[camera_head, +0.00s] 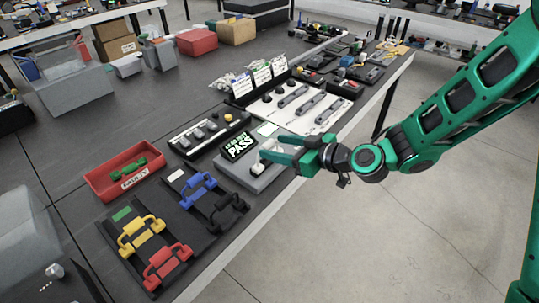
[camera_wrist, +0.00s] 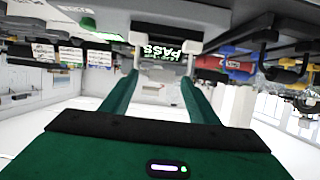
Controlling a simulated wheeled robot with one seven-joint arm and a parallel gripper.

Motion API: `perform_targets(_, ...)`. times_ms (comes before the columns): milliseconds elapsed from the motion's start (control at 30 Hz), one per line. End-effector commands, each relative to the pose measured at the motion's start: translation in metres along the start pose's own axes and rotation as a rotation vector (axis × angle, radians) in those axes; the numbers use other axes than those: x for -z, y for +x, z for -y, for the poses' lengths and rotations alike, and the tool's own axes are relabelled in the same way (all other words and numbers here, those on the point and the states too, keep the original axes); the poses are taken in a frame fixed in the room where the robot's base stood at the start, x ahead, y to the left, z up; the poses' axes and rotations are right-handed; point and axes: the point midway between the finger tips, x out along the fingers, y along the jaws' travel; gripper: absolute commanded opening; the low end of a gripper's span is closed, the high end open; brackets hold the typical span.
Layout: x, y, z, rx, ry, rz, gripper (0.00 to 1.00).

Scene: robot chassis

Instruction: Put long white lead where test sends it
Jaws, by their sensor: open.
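The grey tester (camera_head: 250,175) has a screen (camera_head: 239,147) reading "LEAD TEST PASS"; the screen's PASS also shows inverted in the wrist view (camera_wrist: 160,52). A white lead (camera_wrist: 165,38) with a handle shape sits at the tester, just beyond my fingertips in the wrist view. In the head view only a small white part of it (camera_head: 258,167) shows, with my gripper hiding the rest. My gripper (camera_head: 274,150) is open over the tester, its fingers (camera_wrist: 162,88) apart with nothing seen held. A red tray (camera_head: 96,183) labelled "FAULTY" holds a green lead (camera_head: 128,172).
Dark boards at the front hold yellow (camera_head: 141,232), red (camera_head: 166,265), blue (camera_head: 198,186) and black (camera_head: 229,211) leads. One carries a green mark, the other a white one. A white panel (camera_head: 312,112) with grey bars lies behind the tester. The bench edge runs along the right.

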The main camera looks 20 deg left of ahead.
Motion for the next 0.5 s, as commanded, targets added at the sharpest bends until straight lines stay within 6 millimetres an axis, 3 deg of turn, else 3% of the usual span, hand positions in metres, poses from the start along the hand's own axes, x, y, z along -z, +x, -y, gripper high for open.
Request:
perform_targets(233,0.000,0.034,0.002,0.002,-0.001,0.000,0.55)
perform_targets(500,0.000,0.039,0.001,0.000,-0.001,0.001,0.55)
